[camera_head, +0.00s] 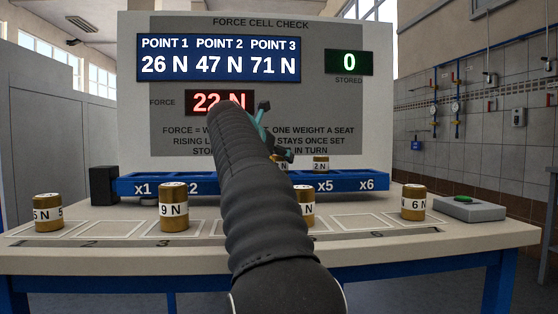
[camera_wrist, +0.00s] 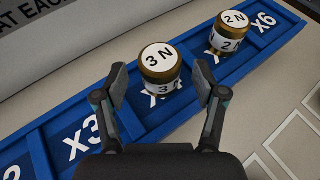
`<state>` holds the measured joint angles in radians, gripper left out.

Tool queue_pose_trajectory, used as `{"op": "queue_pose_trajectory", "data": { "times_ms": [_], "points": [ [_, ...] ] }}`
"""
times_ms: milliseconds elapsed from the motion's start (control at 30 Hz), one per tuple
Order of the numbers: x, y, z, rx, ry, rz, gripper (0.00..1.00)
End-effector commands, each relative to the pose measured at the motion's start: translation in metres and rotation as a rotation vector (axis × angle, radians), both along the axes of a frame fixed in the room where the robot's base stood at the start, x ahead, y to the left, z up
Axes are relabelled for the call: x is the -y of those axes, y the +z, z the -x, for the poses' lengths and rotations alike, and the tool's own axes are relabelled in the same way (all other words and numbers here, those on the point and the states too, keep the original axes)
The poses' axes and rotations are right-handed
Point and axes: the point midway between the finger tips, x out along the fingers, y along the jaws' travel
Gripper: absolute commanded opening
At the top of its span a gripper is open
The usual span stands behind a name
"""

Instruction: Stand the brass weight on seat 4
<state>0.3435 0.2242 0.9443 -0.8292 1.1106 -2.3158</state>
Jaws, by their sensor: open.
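A brass weight marked 3 N (camera_wrist: 160,66) stands upright on the blue beam (camera_wrist: 125,112), on the seat between x3 and the 2 N weight's seat; its own seat label is mostly covered. In the head view this weight (camera_head: 281,166) is largely hidden behind my arm and gripper. My gripper (camera_wrist: 170,88) is open, with one finger on each side of the 3 N weight and visible gaps. In the head view my gripper (camera_head: 277,132) is above the beam.
A 2 N weight (camera_head: 320,165) stands on the seat before x6. Weights 5 N (camera_head: 48,214), 9 N (camera_head: 173,207) and 6 N (camera_head: 413,203), plus one partly hidden (camera_head: 307,202), stand on the front bench. A green button box (camera_head: 467,208) is at right. The force display (camera_head: 219,102) reads 22 N.

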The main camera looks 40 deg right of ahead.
Motion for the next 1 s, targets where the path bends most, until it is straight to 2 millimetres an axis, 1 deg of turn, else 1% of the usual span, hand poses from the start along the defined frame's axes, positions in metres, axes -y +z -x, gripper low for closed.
{"op": "queue_pose_trajectory", "data": {
  "times_ms": [33,200,400,500,667,933,1000],
  "points": [
    [-0.01,0.006,0.004,0.001,0.004,0.001,0.71],
    [-0.04,0.02,0.017,0.001,0.004,0.001,0.71],
    [-0.066,0.031,0.03,0.0,0.002,0.0,0.71],
    [-0.074,0.035,0.034,0.0,0.001,0.001,0.71],
    [-0.079,0.036,0.037,-0.001,-0.001,0.001,0.71],
    [-0.08,0.037,0.037,-0.001,-0.001,0.001,0.71],
    [-0.08,0.039,0.037,0.0,-0.001,0.0,0.71]
  ]
}}
